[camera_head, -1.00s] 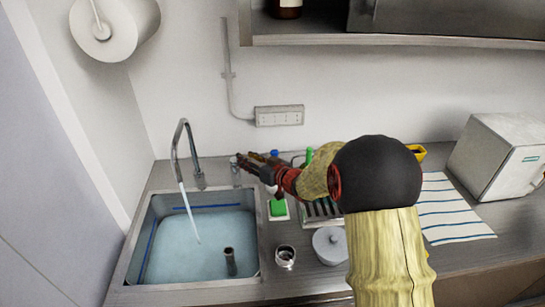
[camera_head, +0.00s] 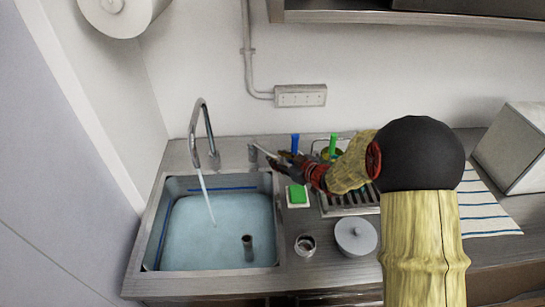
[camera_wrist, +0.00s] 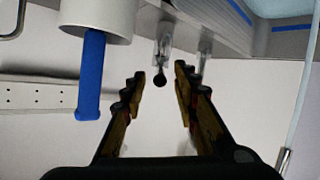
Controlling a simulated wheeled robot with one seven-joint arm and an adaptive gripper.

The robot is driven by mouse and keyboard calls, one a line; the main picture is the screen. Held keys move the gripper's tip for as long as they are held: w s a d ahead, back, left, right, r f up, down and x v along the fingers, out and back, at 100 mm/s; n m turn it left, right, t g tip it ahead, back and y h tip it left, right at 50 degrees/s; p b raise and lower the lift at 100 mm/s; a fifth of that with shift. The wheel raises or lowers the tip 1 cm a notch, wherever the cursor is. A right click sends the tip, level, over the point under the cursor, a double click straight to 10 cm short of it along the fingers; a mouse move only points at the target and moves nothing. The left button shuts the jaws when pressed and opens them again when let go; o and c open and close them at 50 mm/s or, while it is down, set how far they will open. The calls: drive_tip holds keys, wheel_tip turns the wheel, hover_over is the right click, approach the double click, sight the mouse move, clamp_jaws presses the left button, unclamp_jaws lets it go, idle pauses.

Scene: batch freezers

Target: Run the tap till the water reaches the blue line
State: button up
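The sink (camera_head: 278,225) holds pale blue water (camera_head: 205,235), with a stream (camera_head: 204,192) still falling from the curved tap (camera_head: 207,125). The blue line (camera_head: 222,188) shows on the back wall, just above the water surface; the gap looks small. A grey post (camera_head: 253,152) with a thin pale lever stands right of the tap. My gripper (camera_head: 274,163) is beside it, to its right. In the wrist view my gripper (camera_wrist: 160,85) is open and empty. A dark ball-ended lever (camera_wrist: 159,78) shows between the fingertips; I cannot tell whether they touch it.
A blue handle (camera_head: 295,143) and a green handle (camera_head: 333,146) stand behind my gripper. A green sponge (camera_head: 297,194), a small metal cup (camera_head: 305,245) and a lidded grey pot (camera_head: 356,236) sit right of the sink. A striped cloth (camera_head: 485,208) lies farther right.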

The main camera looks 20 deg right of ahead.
sight(272, 155)
drive_tip(key=shift+b+x, duration=0.35)
drive_tip(key=shift+x, duration=1.75)
drive_tip(key=shift+c, duration=0.2)
clamp_jaws()
